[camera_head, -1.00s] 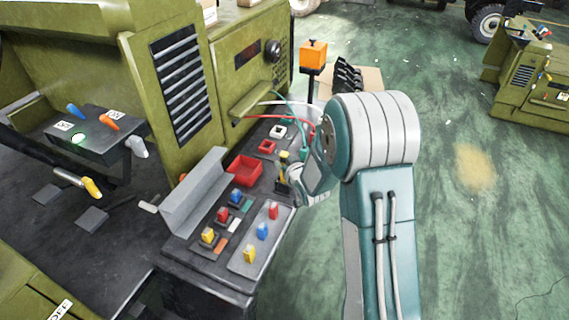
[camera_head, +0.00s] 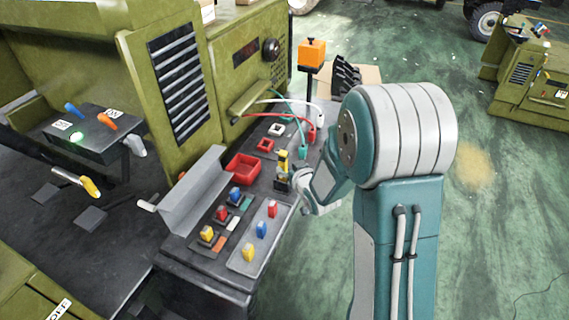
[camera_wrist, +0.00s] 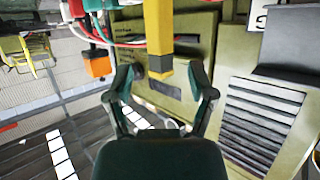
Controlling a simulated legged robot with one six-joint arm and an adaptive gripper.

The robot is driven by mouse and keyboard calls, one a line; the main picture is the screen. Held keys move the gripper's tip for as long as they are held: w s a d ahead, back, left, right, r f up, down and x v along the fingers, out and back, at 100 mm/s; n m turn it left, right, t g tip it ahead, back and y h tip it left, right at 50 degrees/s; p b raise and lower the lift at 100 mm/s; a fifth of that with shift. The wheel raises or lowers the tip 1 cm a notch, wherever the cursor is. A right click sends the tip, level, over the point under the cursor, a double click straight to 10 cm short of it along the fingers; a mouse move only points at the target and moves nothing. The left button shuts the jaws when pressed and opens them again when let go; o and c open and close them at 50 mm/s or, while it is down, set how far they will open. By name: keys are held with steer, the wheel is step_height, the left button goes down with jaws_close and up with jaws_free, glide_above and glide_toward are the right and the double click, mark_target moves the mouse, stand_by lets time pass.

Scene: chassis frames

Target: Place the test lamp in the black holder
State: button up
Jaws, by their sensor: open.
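The yellow test lamp (camera_head: 283,160) stands upright at the right edge of the control desk. Its lower end appears to be in the small black holder (camera_head: 281,185); exact seating is too small to tell. In the wrist view, which looks upside down, the lamp (camera_wrist: 158,30) shows as a yellow bar with a black band. My gripper (camera_wrist: 163,82) is open, one finger on each side of the lamp's free end. I see no finger touching it. In the head view my wrist is just right of the holder; the fingertips are hard to make out.
A red tray (camera_head: 243,168) sits left of the lamp. A grey angled plate (camera_head: 195,190) and several coloured switches stand in front. Red, white and green cables (camera_head: 290,105) run behind the lamp. An orange box on a post (camera_head: 312,53) is behind the desk.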

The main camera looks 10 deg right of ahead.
steer(key=s+d+r+m+g+h, duration=0.1)
steer(key=s+d+r+g+h, duration=0.2)
steer(key=s+r, duration=1.05)
steer(key=s+a+r+g, duration=0.1)
steer(key=s+a+g, duration=0.1)
steer(key=s, duration=0.7)
steer(key=s+a+r+g, duration=0.2)
steer(key=s, duration=0.7)
steer(key=shift+r+m+g+y, duration=0.2)
steer(key=shift+m+g+y, duration=0.2)
steer(key=shift+w, duration=0.1)
steer(key=shift+c, duration=0.4)
